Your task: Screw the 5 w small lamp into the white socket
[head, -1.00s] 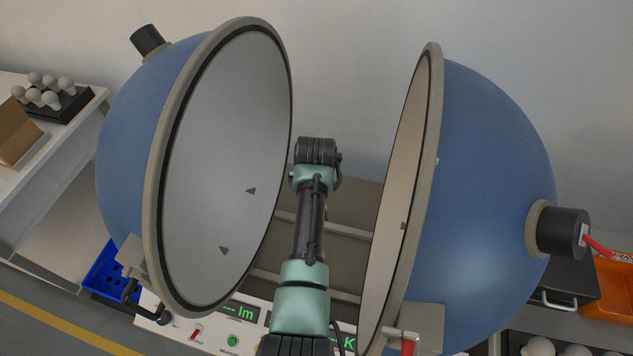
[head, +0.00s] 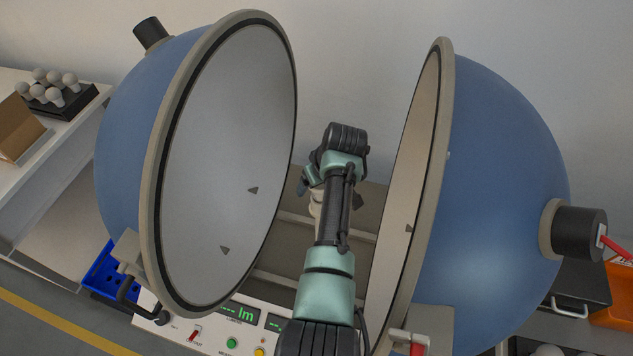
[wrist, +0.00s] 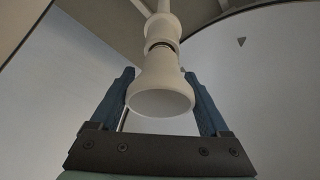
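The small lamp (wrist: 160,92) is a white bulb with its wide rounded end toward the wrist camera. The two dark blue fingers of my gripper (wrist: 160,74) lie along its opposite sides and appear closed on its widest part. Beyond the lamp is the white socket (wrist: 162,28) on a thin post, in line with the lamp. A dark metallic ring of the lamp's base shows at the socket's mouth. In the head view my gripper (head: 311,186) is partly hidden by my arm, between the two sphere halves, and the lamp cannot be made out there.
The open blue sphere halves stand left (head: 150,140) and right (head: 490,190) of my arm, their rims close by. A control panel (head: 215,325) is in front. A rack of bulbs (head: 60,95) stands at far left, a blue crate (head: 103,270) below it, an orange bin (head: 615,290) at right.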

